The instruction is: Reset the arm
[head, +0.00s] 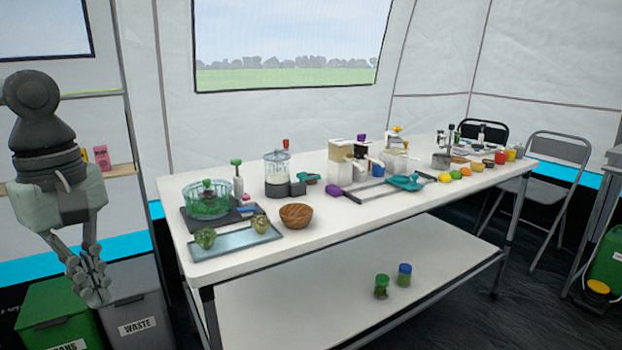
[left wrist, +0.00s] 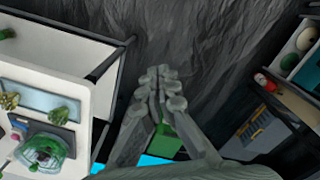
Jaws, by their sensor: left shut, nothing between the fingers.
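My left gripper (head: 95,283) hangs fingers down at the left of the head view, in front of the bins and left of the white table (head: 350,222). Its fingers are together with nothing between them. In the left wrist view the shut fingertips (left wrist: 160,85) point over the dark floor, apart from the table, which shows at the left there. My right gripper is not in view.
A green bin (head: 55,305) and a grey waste bin (head: 135,300) stand below the left gripper. The table bears a blue tray (head: 232,242), a wooden bowl (head: 297,215) and several kitchen items. Two jars stand on its lower shelf. Folding chairs stand at the right.

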